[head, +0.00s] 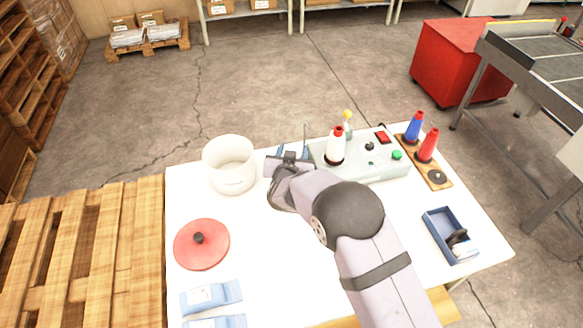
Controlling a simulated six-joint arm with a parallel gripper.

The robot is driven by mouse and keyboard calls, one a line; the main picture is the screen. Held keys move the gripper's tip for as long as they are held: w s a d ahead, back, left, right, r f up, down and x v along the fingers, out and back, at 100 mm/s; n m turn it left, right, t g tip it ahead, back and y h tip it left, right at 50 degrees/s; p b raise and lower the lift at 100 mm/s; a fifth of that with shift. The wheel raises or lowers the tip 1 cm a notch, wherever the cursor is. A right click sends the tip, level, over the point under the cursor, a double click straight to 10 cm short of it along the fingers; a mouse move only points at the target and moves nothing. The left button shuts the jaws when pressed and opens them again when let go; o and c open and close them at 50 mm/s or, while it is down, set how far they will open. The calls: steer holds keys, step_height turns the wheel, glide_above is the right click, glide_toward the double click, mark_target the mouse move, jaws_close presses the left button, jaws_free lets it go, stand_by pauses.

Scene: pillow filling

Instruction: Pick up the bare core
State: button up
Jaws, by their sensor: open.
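I cannot pick out a bare core with certainty. A white cone with a red tip (336,146) stands upright on the pale green machine (382,172). A thin piece with a yellow top (348,120) stands just behind it, too small to make out. A blue cone (413,128) and a red cone (427,146) stand on a wooden board (412,151), with an empty dark disc (437,177) at its near end. My gripper (293,152) is open at the machine's left end, left of the white cone. My wrist hides part of the fingers and of the machine's left side.
A white pot (230,166) stands just left of my gripper. A red lid (202,250) and light blue packets (212,298) lie front left. A blue tray (437,226) with a dark tool is at right. The white table (280,270) is clear at front centre.

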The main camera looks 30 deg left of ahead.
steer(key=shift+w+a+f, duration=0.1)
steer(key=shift+w+f, duration=0.05)
steer(key=shift+w, duration=0.05)
jaws_close()
stand_by(0.3)
step_height(320, 180, up, 18)
stand_by(0.7)
